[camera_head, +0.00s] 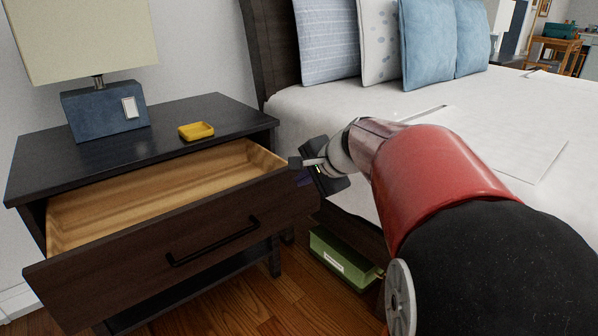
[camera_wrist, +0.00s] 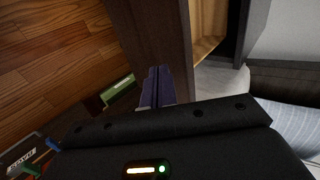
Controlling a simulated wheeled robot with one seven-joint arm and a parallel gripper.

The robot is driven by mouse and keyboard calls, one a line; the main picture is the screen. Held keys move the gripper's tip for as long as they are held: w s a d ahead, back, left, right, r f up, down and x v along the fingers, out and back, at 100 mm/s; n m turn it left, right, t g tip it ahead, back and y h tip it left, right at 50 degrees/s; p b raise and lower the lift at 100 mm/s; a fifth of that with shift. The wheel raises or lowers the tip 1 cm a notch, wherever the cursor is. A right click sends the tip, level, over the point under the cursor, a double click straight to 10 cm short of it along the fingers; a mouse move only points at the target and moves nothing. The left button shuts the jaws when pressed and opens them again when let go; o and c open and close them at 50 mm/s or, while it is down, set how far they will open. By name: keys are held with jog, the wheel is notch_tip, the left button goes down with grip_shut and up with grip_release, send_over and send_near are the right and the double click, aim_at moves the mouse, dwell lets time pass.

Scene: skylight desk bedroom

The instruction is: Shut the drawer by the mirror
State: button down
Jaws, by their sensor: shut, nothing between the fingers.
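The drawer (camera_head: 170,262) of the dark nightstand (camera_head: 240,108) stands open, with its pale wood inside bare and a black bar handle (camera_head: 213,242) on its front. No mirror shows in either view. My gripper (camera_head: 304,172) is shut and empty at the right end of the drawer front, by its upper corner. In the wrist view the shut fingers (camera_wrist: 156,86) lie close against the dark drawer front (camera_wrist: 158,40). I cannot tell for sure whether they touch it. The drawer's pale inside (camera_wrist: 208,25) shows beyond.
A lamp with a blue base (camera_head: 105,110) and a yellow dish (camera_head: 196,131) stand on the nightstand. The bed (camera_head: 400,100) is close on the right. A green box (camera_head: 342,258) lies on the floor (camera_head: 255,310) below my gripper, between nightstand and bed.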

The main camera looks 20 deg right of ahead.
aim_at(288, 174)
jog(key=shift+w+a+r, duration=0.1)
jog(key=shift+w+a, duration=0.1)
jog(key=shift+w, duration=0.5)
jog(key=shift+w+a, duration=0.2)
jog(key=shift+w, duration=0.5)
jog(key=shift+w+a+r+p, duration=0.1)
jog(key=shift+w+a+p, duration=0.05)
jog(key=shift+w+p, duration=0.25)
jog(key=w+a+p, duration=0.2)
jog(key=w+p, duration=0.2)
jog(key=w, duration=0.5)
jog(key=w+a+p, duration=0.3)
jog(key=w+p, duration=0.2)
jog(key=w, duration=0.4)
jog(key=shift+s, duration=0.1)
